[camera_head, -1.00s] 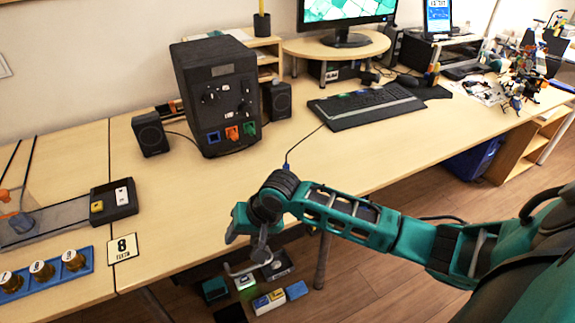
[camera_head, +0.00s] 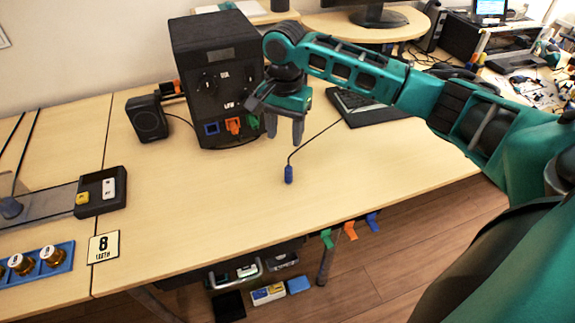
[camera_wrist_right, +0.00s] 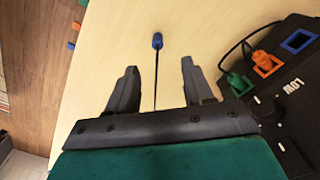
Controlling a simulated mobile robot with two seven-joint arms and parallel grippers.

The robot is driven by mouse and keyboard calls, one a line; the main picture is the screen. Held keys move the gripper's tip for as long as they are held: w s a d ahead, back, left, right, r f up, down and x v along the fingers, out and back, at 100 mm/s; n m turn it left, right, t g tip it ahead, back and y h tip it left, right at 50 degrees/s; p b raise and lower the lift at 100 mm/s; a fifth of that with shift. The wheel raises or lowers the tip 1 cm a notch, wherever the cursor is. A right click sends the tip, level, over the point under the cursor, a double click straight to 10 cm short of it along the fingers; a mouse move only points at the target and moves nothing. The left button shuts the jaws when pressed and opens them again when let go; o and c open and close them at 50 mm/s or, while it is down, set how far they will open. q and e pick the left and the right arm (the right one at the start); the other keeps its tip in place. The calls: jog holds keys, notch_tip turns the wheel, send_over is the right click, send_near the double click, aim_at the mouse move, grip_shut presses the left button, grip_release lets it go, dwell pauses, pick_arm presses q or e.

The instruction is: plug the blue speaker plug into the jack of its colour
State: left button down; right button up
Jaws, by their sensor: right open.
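My right gripper (camera_head: 285,128) is open and empty, pointing down between the speaker box and the plug. Its fingers (camera_wrist_right: 158,80) straddle the cable in the wrist picture. My left gripper is out of view.
An orange plug (camera_head: 233,125) and a green plug (camera_head: 252,121) sit in the neighbouring jacks. A small speaker (camera_head: 146,118) stands left of the box. A keyboard (camera_head: 375,108) lies behind right. The table top (camera_head: 200,200) in front is clear.

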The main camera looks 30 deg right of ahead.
jog(key=b, duration=0.1)
send_over(289, 168)
jog(key=f, duration=0.5)
jog(key=a+f, duration=0.1)
jog(key=f, duration=0.1)
jog(key=shift+f, duration=0.15)
jog(key=f, duration=0.1)
jog(key=f+b, duration=0.1)
jog(key=f, duration=0.3)
jog(key=shift+d+f, duration=0.15)
jog(key=shift+d, duration=0.25)
jog(key=shift+c, duration=0.5)
grip_shut()
